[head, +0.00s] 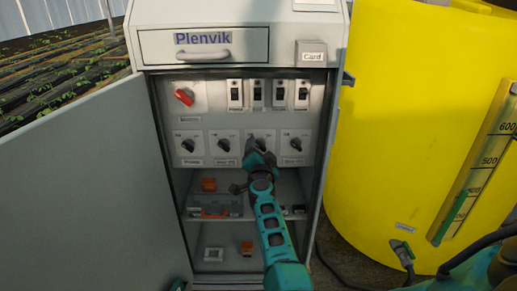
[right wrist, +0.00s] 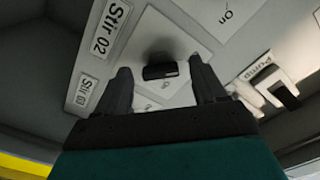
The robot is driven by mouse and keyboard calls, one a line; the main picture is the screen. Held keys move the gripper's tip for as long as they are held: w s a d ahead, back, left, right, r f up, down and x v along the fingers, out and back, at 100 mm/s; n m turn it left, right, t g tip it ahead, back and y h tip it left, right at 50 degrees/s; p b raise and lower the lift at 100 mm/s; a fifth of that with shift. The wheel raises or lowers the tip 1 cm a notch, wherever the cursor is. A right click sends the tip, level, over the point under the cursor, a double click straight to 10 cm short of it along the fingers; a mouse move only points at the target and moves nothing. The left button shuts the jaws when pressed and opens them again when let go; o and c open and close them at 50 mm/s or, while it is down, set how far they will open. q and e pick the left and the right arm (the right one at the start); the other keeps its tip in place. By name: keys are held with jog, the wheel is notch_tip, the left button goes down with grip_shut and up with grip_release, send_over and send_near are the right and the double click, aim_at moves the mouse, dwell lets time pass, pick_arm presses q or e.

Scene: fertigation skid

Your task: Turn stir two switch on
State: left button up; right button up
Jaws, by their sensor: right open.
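The Stir 02 switch is a black rotary knob (right wrist: 160,71) on a pale square plate. Its label, "Stir 02" (right wrist: 115,30), shows beside the plate in the right wrist view. My right gripper (head: 258,148) is at the third knob of the lower switch row in the head view and hides part of it. In the right wrist view its dark fingers (right wrist: 163,90) are open, one on each side of the knob, with gaps to it. A white mark shows on the knob. I cannot tell the knob's setting.
Other knobs (head: 188,145) sit in the row, with one at the right (head: 296,144). A red switch (head: 184,97) and several breakers (head: 256,95) are above. The open cabinet door (head: 80,190) is left; a yellow tank (head: 410,130) is right.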

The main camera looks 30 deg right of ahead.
dwell(0.3)
jog(key=c, duration=1.1)
